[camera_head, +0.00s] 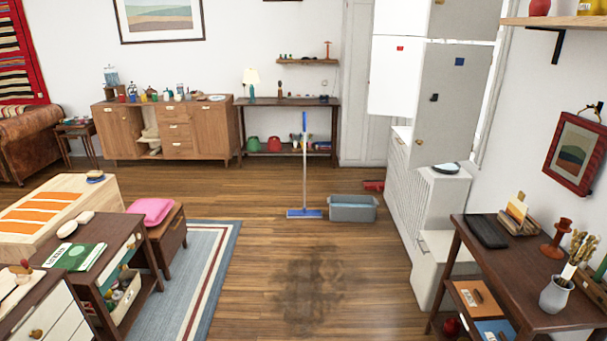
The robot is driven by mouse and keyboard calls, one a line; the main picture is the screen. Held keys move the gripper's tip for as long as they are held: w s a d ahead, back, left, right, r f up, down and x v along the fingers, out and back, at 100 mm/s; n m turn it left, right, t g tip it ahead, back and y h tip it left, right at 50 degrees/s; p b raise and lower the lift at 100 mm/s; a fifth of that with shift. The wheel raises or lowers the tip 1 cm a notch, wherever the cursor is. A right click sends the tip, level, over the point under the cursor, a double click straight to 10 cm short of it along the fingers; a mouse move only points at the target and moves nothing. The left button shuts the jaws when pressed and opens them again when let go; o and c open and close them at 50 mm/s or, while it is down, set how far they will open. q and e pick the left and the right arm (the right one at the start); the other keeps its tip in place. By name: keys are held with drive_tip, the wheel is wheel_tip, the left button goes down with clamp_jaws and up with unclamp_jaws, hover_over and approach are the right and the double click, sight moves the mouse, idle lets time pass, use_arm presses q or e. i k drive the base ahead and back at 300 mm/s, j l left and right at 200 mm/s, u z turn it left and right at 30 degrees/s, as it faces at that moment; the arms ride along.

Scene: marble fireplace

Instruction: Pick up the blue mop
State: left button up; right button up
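The blue mop (304,170) stands upright on the wooden floor in the middle of the camera_head view. It has a blue grip at the top, a thin pale pole and a flat blue head (304,214) resting on the floor. Its pole passes in front of the console table at the back wall. The grey-blue bucket (352,210) is just right of the mop head. Neither of my grippers is in view.
A dark stain (307,290) lies on the open floor before the mop. A striped rug (205,270), pink-cushioned stool (168,235) and low cabinets are at left. A dark desk (545,285) and white cabinets stand at right. A red object (373,185) lies behind the bucket.

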sight(305, 214)
drive_tip(key=i, duration=4.2)
